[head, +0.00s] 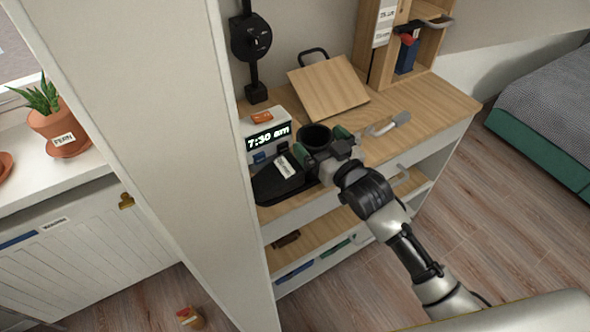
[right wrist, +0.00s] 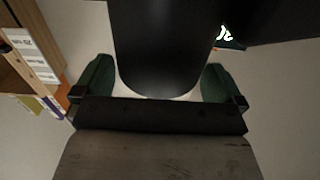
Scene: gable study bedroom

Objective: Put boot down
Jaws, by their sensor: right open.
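A black boot (head: 280,180) with a white label stands on the wooden top of the dresser (head: 432,113), toward its left front edge. Its round open shaft (head: 315,134) points up. My right gripper (head: 324,146) is at the shaft, with its green-padded fingers on either side. In the right wrist view the dark boot shaft (right wrist: 165,50) sits between the two fingers (right wrist: 158,85), with pale gaps beside it, so the jaws are open around it. My left gripper is not in view.
A digital clock (head: 268,141) stands close behind the boot. A wooden board (head: 328,88), a grey-handled tool (head: 388,124) and a wooden shelf unit (head: 375,45) are also on top. A tall pale panel (head: 170,130) borders the left. A small item (head: 190,318) lies on the floor.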

